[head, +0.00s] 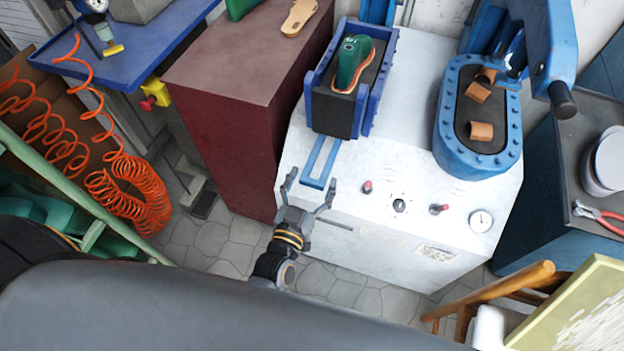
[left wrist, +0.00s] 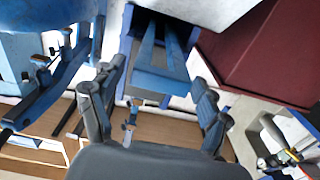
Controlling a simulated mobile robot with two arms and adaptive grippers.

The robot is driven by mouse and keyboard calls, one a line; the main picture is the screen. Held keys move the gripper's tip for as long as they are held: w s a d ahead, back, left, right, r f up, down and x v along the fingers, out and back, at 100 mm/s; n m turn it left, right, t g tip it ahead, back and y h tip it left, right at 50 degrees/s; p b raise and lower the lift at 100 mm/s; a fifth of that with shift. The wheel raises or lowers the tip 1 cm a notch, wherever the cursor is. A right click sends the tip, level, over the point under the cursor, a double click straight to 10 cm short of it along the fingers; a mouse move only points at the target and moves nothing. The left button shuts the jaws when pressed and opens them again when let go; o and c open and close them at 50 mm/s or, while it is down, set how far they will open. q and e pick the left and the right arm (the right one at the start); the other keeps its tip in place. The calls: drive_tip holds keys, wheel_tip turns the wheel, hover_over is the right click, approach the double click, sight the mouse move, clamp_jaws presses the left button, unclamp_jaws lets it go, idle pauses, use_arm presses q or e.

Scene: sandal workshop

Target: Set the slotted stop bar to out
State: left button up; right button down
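The slotted stop bar (head: 311,182) is a flat blue frame with a long slot. It extends toward me from under the blue holder at the front left of the white machine top. In the left wrist view the bar (left wrist: 160,82) lies between my fingers, with its crosspiece facing me. My left gripper (head: 308,190) is open at the near end of the bar, one finger to each side. It also shows open in the left wrist view (left wrist: 157,92). I cannot tell whether the fingers touch the bar. My right gripper is not in view.
The blue holder (head: 312,93) carries a green shoe last (head: 352,62) with a sole. Knobs, a gauge (head: 481,220) and a blue oval press bed (head: 446,148) with leather pieces lie to the right. A dark red cabinet (head: 235,110) stands close on the left.

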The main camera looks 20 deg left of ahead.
use_arm(q)
clamp_jaws()
drive_tip(key=s+p, duration=0.2)
drive_tip(key=s, duration=0.7)
drive_tip(key=shift+a+f+p, duration=0.15)
drive_tip(key=shift+p, duration=0.25)
drive_tip(key=shift+s, duration=0.2)
drive_tip(key=shift+o, duration=0.5)
unclamp_jaws()
drive_tip(key=shift+o, duration=0.8)
drive_tip(key=shift+s, duration=0.1)
drive_tip(key=s, duration=1.2)
drive_tip(key=shift+a, duration=0.2)
